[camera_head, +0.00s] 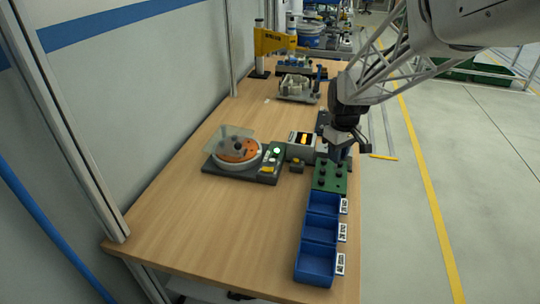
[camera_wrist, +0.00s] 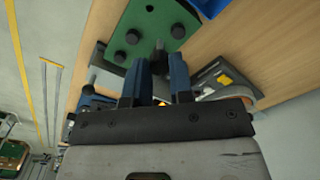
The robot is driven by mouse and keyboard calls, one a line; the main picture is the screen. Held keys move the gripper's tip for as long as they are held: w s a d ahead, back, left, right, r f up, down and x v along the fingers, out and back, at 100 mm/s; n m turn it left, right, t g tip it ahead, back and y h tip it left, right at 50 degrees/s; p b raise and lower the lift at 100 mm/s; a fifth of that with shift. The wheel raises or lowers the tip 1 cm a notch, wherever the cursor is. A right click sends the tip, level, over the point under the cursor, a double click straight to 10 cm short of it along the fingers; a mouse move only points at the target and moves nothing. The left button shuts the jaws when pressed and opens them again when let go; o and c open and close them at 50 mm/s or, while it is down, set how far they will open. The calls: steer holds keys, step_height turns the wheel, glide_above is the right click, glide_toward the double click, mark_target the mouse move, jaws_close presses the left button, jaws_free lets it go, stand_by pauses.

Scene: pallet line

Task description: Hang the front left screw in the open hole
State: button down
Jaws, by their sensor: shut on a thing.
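The green plate (camera_head: 328,188) lies behind the row of blue bins, with several dark round screw heads or holes in it. My gripper (camera_head: 341,153) is over the plate's far end. In the wrist view its two blue fingers (camera_wrist: 158,66) are shut on a dark screw (camera_wrist: 159,47), which shows between the fingertips beside the plate's edge. I cannot tell whether the screw touches anything below.
Three blue bins (camera_head: 301,229) stand in a row at the table's right edge. A turntable device (camera_head: 212,168) with an orange disc and a clear cover stands left of the plate. A grey box (camera_head: 291,151) stands beside it. The wooden table (camera_head: 190,230) is clear at front left.

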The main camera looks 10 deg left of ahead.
steer(key=s+a+f+n, duration=0.1)
steer(key=a+n, duration=0.1)
steer(key=a, duration=0.9)
steer(key=s+a+f+n, duration=0.2)
steer(key=a, duration=0.8)
steer(key=shift+a+f, duration=0.2)
steer(key=shift+a, duration=0.2)
steer(key=shift+w, duration=0.1)
steer(key=w+a+f, duration=0.1)
steer(key=w+a, duration=0.7)
steer(key=w, duration=0.5)
steer(key=shift+w+f, duration=0.2)
steer(key=shift+f, duration=0.05)
steer(key=shift+a+f, duration=0.1)
steer(key=shift+f, duration=0.05)
steer(key=shift+f, duration=1.6)
steer(key=shift+f, duration=0.4)
steer(key=c, duration=1.3)
jaws_free()
steer(key=shift+r, duration=0.15)
